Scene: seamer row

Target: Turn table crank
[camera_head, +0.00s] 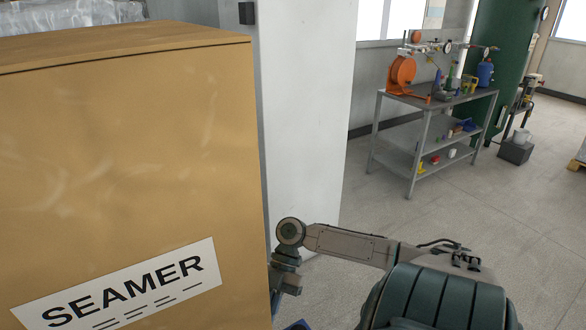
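No crank can be made out in this view. A large tan box-shaped machine (130,150) with a white label reading SEAMER (120,288) fills the left side. My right arm comes in from the lower right and reaches left to the machine's right edge. Its wrist end (285,275) bends down beside that edge and is partly cut off by it. The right gripper's fingers cannot be made out. My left arm and gripper are not in view.
A white column (308,120) stands behind the machine. A grey metal shelf table (425,125) stands farther back, with an orange reel (401,75), a blue container (485,74) and small items. A dark box (516,150) sits on the floor right of it. Open floor (480,210) lies between.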

